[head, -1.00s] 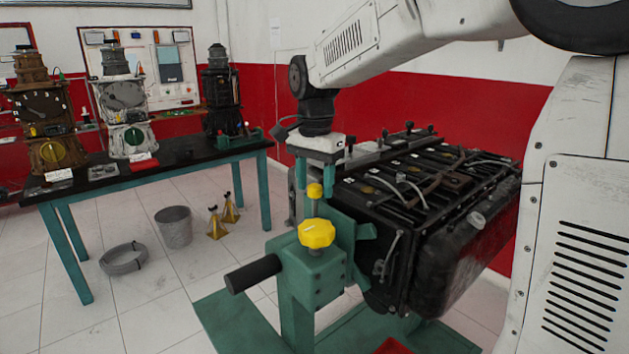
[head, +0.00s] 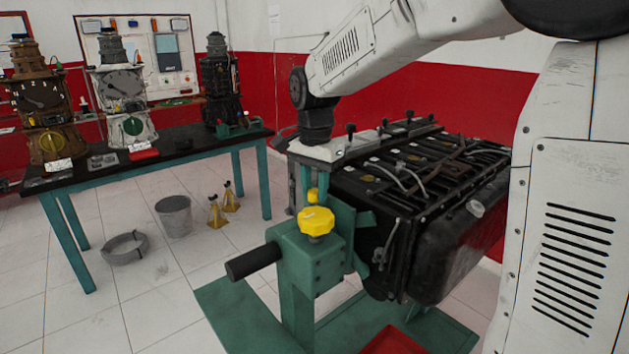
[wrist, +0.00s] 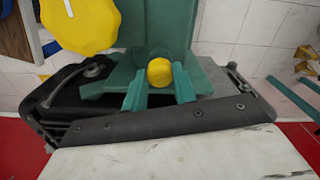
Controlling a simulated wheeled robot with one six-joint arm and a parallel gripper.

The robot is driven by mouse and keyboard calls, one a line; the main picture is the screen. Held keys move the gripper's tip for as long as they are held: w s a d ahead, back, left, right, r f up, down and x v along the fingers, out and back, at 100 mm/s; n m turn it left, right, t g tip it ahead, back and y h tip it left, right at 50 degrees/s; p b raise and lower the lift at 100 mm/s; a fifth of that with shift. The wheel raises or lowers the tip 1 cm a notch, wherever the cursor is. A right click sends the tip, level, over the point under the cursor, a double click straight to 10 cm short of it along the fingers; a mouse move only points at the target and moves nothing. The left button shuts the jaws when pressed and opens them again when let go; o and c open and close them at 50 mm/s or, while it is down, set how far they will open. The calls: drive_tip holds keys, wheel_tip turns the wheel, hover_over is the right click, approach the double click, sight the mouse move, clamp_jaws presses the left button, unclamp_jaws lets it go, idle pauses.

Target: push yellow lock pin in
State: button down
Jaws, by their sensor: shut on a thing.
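The yellow lock pin (head: 312,196) has a small rounded head and stands on the green engine stand (head: 310,262), just behind the large yellow star knob (head: 316,222) in the head view. In the wrist view the pin's head (wrist: 160,72) shows between my two teal fingers, and the star knob (wrist: 80,22) is at upper left. My gripper (head: 313,182) is shut on the pin, reaching down from above; its fingertips also show in the wrist view (wrist: 160,86). The pin's lower part and its hole are hidden.
A black engine (head: 420,200) is mounted on the stand's right side, close to my gripper. A black handle (head: 252,262) sticks out to the left. A workbench (head: 150,160), a bucket (head: 174,217) and yellow jack stands (head: 217,212) are behind left.

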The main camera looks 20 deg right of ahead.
sight(315, 190)
drive_tip(key=shift+f, duration=0.2)
drive_tip(key=c, duration=1.1)
unclamp_jaws()
wheel_tip(315, 190, up, 7)
drive_tip(key=shift+r, duration=0.45)
